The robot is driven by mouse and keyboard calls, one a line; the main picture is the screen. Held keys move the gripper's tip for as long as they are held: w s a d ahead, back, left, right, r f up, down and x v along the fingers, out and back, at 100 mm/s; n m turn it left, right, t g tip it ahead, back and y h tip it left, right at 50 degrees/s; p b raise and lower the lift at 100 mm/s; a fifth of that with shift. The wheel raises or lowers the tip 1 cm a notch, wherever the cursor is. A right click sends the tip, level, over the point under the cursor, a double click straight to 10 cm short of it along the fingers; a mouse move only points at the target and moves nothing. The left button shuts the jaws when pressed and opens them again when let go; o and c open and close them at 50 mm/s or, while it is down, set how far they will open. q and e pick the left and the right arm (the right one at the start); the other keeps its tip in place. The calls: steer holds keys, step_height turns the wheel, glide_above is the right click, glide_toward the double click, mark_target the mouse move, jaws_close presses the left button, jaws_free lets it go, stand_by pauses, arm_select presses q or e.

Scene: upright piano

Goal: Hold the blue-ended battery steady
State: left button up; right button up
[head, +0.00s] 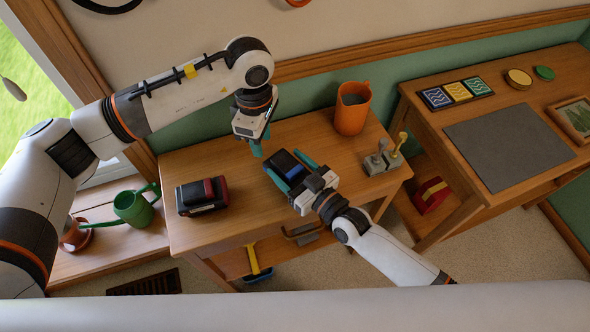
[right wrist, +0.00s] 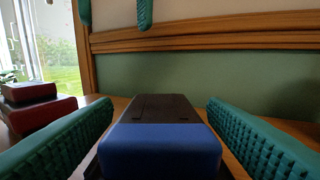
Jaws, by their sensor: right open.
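The blue-ended battery (head: 283,163) is on the wooden table, a dark block with a blue end. In the right wrist view its blue end (right wrist: 160,150) faces the camera, with the dark top behind it. My right gripper (head: 289,170) is open, its teal fingers on either side of the battery with visible gaps. My left gripper (head: 256,148) hangs above the table, just behind and left of the battery. Its two teal fingers show apart at the top of the right wrist view (right wrist: 115,15), with nothing between them.
A dark block with a red end (head: 202,195) sits at the table's left. An orange mug (head: 352,110) stands at the back right, near a small grey stand (head: 382,160). A second table with a grey mat (head: 508,145) is right.

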steer(key=shift+c, duration=0.6)
steer(key=c, duration=1.2)
arm_select(q)
jaws_close()
arm_select(e)
steer(key=shift+c, duration=0.2)
